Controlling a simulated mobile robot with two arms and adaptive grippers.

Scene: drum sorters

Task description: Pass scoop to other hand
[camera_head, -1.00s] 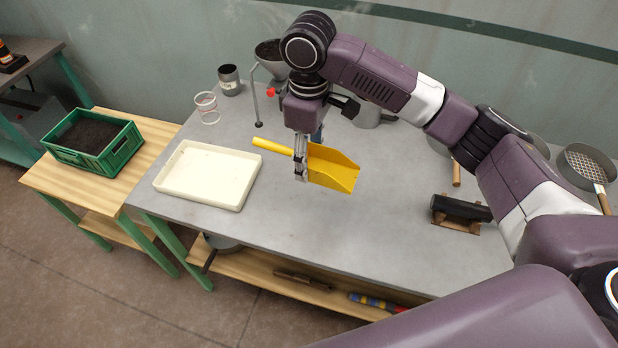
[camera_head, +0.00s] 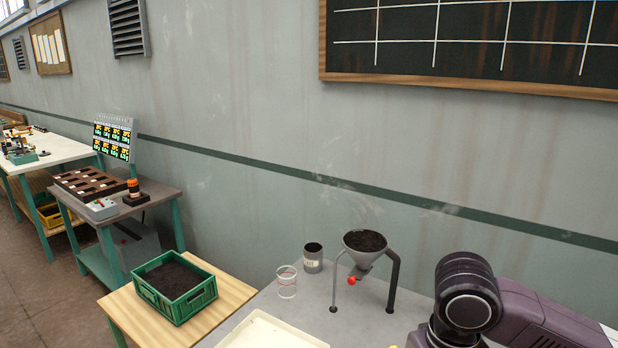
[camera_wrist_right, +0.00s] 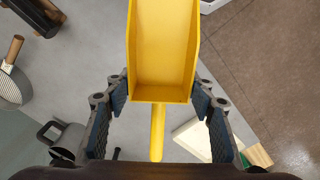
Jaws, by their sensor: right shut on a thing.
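The yellow scoop (camera_wrist_right: 163,50) is in the right wrist view. Its pan fills the top middle and its handle (camera_wrist_right: 157,132) points toward the bottom of the picture. My right gripper (camera_wrist_right: 160,98) is shut on the scoop, with one finger on each side where pan and handle meet. In the head view only part of my right arm shows at the lower right; its gripper and most or all of the scoop are out of the picture. My left gripper is in neither view.
A white tray (camera_head: 262,333) lies on the grey table. Behind it stand a clear beaker (camera_head: 286,284), a metal cup (camera_head: 313,259) and a funnel (camera_head: 365,253) of dark soil on a stand. A green crate (camera_head: 207,294) of soil sits on the wooden table at left.

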